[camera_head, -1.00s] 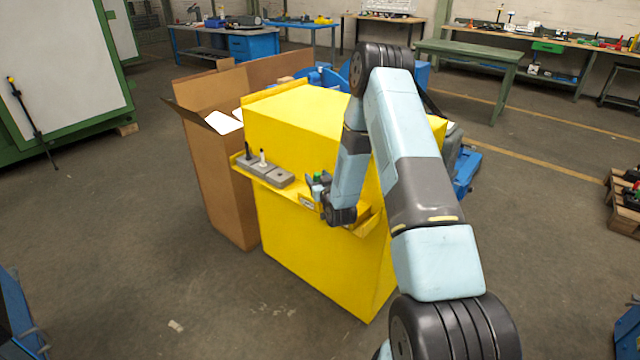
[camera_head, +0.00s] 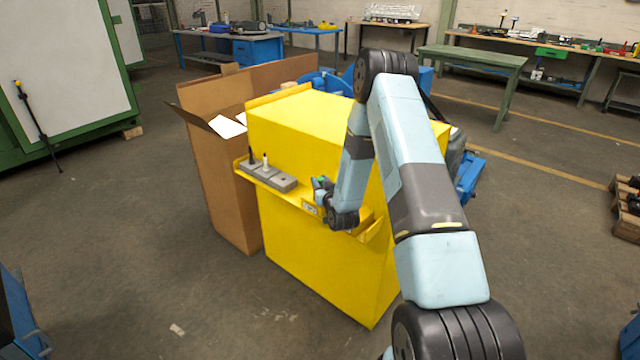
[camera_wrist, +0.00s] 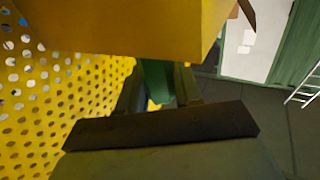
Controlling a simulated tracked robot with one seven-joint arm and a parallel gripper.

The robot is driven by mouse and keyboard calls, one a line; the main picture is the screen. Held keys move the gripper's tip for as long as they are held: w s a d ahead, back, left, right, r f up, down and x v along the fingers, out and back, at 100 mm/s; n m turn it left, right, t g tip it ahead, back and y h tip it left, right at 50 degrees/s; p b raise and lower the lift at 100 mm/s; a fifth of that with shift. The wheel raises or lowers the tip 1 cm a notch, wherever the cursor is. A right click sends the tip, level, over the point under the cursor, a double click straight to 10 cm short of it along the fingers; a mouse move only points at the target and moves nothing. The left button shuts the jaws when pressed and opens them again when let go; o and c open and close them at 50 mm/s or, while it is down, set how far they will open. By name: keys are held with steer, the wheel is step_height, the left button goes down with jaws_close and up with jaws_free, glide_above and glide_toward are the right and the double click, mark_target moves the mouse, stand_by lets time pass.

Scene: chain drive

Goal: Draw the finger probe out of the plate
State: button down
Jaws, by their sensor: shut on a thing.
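My gripper (camera_wrist: 157,88) is shut on a green piece (camera_wrist: 153,76), which I take to be the finger probe. Only a short length of it shows between the fingers in the wrist view. A perforated yellow plate (camera_wrist: 40,95) fills the left of the wrist view. The probe's far end is hidden, so I cannot tell whether it sits in a hole.
A grey block (camera_head: 270,177) with a black and a white peg stands on the yellow shelf. A large yellow body (camera_wrist: 120,30) lies close across the top of the wrist view. An open cardboard box (camera_head: 215,170) stands left of the housing.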

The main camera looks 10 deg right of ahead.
steer(key=shift+r, duration=5.5)
